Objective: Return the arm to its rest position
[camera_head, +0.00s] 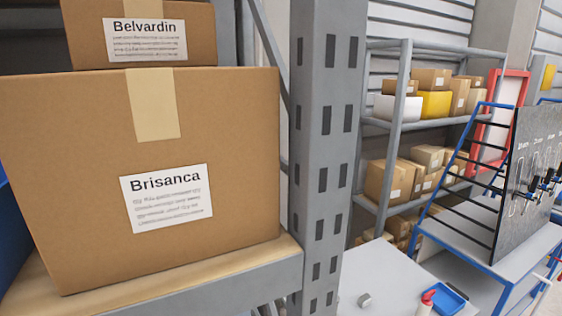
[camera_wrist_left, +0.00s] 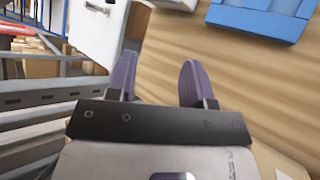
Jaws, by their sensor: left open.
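My left gripper (camera_wrist_left: 156,82) shows in the left wrist view with its two purple fingers spread apart. It is open, with nothing between the fingers. A wooden surface with light stripes (camera_wrist_left: 245,75) lies beyond the fingers. Neither of my arms nor either gripper shows in the head view. My right gripper is in neither view.
A large cardboard box labelled Brisanca (camera_head: 90,130) stands on a shelf (camera_head: 215,263) at the left, under a box labelled Belvardin (camera_head: 190,50). A grey perforated post (camera_head: 325,130) stands beside them. A rack with boxes (camera_head: 408,60) and a blue-framed bench (camera_head: 470,235) stand at the right.

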